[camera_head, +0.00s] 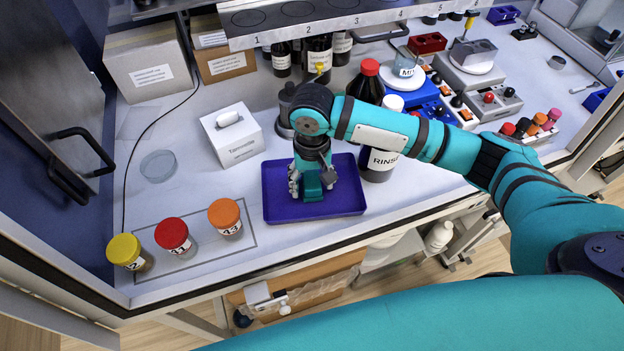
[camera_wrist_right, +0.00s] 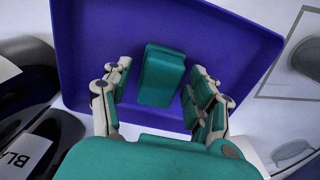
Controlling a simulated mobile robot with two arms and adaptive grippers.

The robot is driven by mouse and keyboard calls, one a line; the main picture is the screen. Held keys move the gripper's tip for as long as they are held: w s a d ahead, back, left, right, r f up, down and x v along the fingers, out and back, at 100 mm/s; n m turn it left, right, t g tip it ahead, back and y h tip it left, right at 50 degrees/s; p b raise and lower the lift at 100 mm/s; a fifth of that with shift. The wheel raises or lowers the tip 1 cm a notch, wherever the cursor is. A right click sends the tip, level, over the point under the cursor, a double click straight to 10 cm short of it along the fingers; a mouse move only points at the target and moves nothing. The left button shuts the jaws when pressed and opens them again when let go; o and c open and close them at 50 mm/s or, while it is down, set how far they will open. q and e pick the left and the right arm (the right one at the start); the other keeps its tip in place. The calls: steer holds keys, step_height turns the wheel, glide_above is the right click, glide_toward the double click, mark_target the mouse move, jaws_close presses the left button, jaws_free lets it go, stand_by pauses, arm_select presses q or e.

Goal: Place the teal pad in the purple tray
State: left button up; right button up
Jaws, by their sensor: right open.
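The purple tray (camera_head: 347,203) lies on the bench in the head view, and its floor fills much of the right wrist view (camera_wrist_right: 215,35). The teal pad (camera_wrist_right: 162,75) is a small block seen inside the tray's outline, between the spread fingers of my right gripper (camera_wrist_right: 158,88). Gaps show between the pad and the fingers on both sides. In the head view my right gripper (camera_head: 311,184) points down over the tray, with the teal pad (camera_head: 312,190) low between its fingers. The pad's underside is hidden. My left gripper is out of view.
A RINSE bottle (camera_head: 378,165) stands close to the tray's right side. A white tissue box (camera_head: 232,135) stands behind and left. Jars with yellow (camera_head: 123,249), red (camera_head: 171,234) and orange (camera_head: 224,214) lids stand left of the tray. A shelf (camera_head: 310,20) overhangs behind.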

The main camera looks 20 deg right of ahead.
mark_target(311, 181)
step_height(311, 181, up, 12)
steer(key=b, duration=0.2)
steer(key=shift+r, duration=0.15)
steer(key=shift+a, duration=0.1)
